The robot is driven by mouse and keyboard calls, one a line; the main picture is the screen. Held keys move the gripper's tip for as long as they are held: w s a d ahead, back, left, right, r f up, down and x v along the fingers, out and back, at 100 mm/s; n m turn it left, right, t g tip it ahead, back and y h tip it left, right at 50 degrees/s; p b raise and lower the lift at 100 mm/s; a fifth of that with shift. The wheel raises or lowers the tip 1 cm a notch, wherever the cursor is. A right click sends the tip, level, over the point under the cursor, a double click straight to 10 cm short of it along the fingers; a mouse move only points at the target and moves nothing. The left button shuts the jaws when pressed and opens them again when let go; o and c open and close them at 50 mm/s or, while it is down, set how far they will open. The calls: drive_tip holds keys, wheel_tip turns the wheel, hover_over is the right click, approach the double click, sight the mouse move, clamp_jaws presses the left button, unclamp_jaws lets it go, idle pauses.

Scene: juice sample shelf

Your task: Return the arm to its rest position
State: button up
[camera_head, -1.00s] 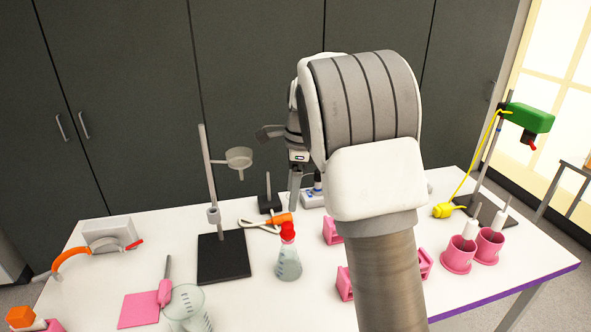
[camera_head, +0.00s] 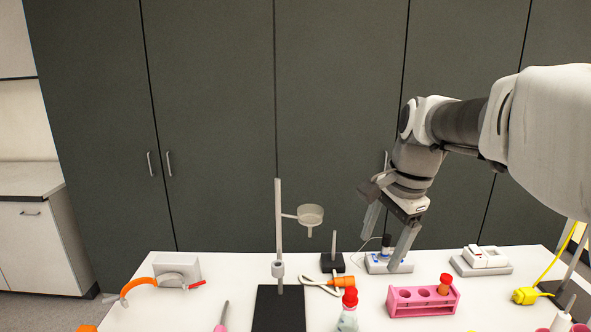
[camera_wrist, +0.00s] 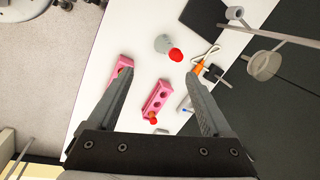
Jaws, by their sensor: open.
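My gripper (camera_head: 388,232) is open and empty in the head view, raised at the right of the middle and pointing down over the back part of the table. My arm reaches in from the right edge. In the wrist view, my gripper (camera_wrist: 163,95) shows two fingers spread wide with nothing between them. Below them lies a pink tube rack (camera_wrist: 152,97) with an orange-capped tube (camera_wrist: 152,116). The same pink rack (camera_head: 405,302) stands on the table in the head view, below my gripper.
A white table (camera_head: 235,270) carries a stand with a ring (camera_head: 279,220), a red-capped flask (camera_head: 348,318), a small device (camera_head: 376,264), a white-and-grey device (camera_head: 482,260) and a yellow plug (camera_head: 525,296). Dark cabinets (camera_head: 210,120) stand behind. The air above the table's left side is clear.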

drive_tip(key=s+f+n+t, duration=0.1)
drive_tip(key=s+f+n, duration=0.1)
drive_tip(key=s+n, duration=0.4)
drive_tip(key=s+a+f+n+t+h, duration=0.1)
drive_tip(key=s+f+n+t, duration=0.1)
drive_tip(key=s+n, duration=0.5)
drive_tip(key=s, duration=0.5)
drive_tip(key=shift+s+a+f, duration=0.15)
drive_tip(key=shift+s+a, duration=0.1)
drive_tip(key=shift+s, duration=0.1)
